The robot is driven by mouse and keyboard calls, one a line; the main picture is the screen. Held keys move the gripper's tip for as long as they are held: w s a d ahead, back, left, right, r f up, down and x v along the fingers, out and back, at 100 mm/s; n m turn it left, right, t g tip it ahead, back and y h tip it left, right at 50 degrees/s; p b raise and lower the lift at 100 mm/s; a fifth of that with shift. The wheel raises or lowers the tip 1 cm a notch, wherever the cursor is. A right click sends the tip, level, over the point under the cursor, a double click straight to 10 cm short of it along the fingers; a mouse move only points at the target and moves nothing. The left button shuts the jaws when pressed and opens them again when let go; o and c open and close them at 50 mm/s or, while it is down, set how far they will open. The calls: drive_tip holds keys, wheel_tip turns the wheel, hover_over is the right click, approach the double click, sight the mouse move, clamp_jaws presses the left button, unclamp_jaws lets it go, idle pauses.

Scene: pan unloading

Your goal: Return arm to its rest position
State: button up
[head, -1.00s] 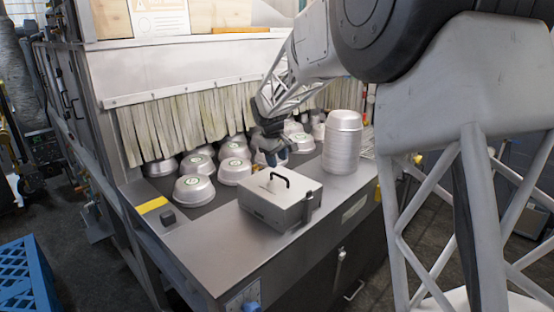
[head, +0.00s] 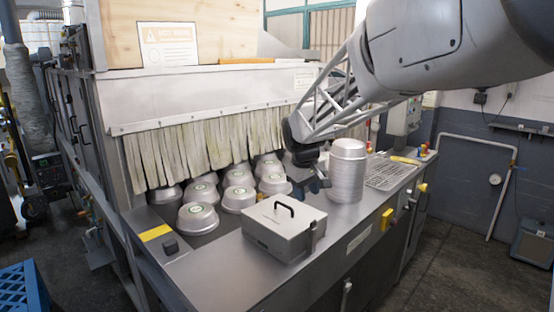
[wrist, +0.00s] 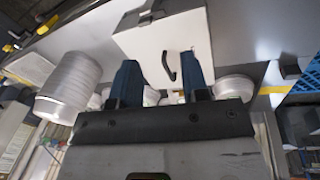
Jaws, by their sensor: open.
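My gripper (head: 312,184) hangs above the steel counter in the head view, between the metal box and the pan stack, pointing down. In the wrist view my gripper (wrist: 160,82) shows two blue fingers spread apart with nothing held between them. The stack of silver pans (head: 347,172) stands upright on the counter just right of my gripper. It shows at the left of the wrist view (wrist: 68,88). Several upturned silver pans (head: 238,198) sit in front of the strip curtain, left of and behind my gripper.
A grey metal box (head: 283,230) with a black handle stands on the counter (head: 225,262), front left of my gripper. The strip curtain (head: 215,143) hangs behind the pans. A slotted grate (head: 388,174) lies right of the stack. A blue crate (head: 22,288) is at lower left.

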drive_tip(key=s+d+r+m, duration=0.1)
drive_tip(key=s+d+m, duration=0.15)
drive_tip(key=s, duration=0.75)
drive_tip(key=s+d+r+m, duration=0.1)
drive_tip(key=s+d, duration=0.3)
drive_tip(key=s, duration=0.6)
drive_tip(key=s+d+f+m, duration=0.1)
drive_tip(key=s+d+f, duration=0.1)
drive_tip(key=s, duration=0.8)
drive_tip(key=s+d+f+m+y, duration=0.1)
drive_tip(key=s+f, duration=0.3)
drive_tip(key=s, duration=0.5)
drive_tip(key=shift+s+d+m+t, duration=0.35)
drive_tip(key=shift+m+t, duration=0.05)
drive_tip(key=shift+m, duration=0.25)
drive_tip(key=shift+o, duration=0.4)
